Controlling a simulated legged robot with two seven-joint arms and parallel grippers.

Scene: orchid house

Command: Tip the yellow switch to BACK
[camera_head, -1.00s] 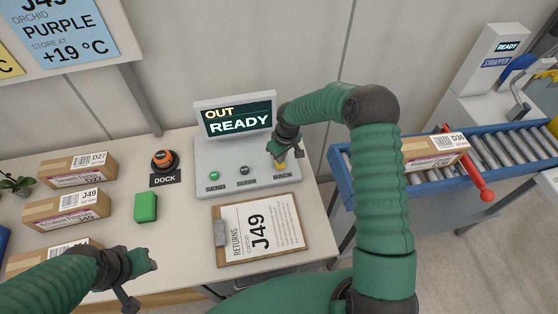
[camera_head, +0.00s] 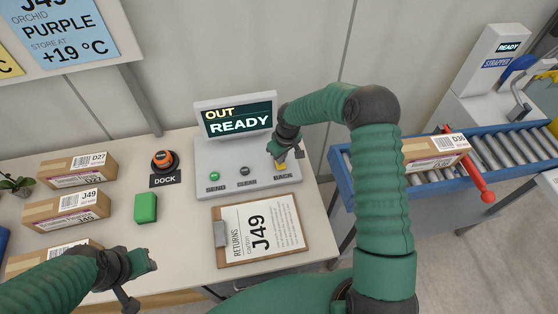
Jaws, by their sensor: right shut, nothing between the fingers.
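The yellow switch (camera_head: 281,167) sits at the right end of the grey console, above the BACK label. It is partly covered by my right gripper (camera_head: 287,156), which is shut and empty with its fingertips right at the switch. I cannot tell whether they touch it or which way the switch leans. The console screen (camera_head: 238,120) reads OUT and READY. My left gripper (camera_head: 140,281) is open and empty above the table's front left, away from the console.
Green SEND (camera_head: 215,176) and dark CLEAR (camera_head: 245,171) buttons are left of the switch. A clipboard (camera_head: 221,256) marked J49 lies in front. A green block (camera_head: 145,208), an orange device (camera_head: 163,161) and cartons (camera_head: 67,211) are left. A blue roller conveyor (camera_head: 424,184) is right.

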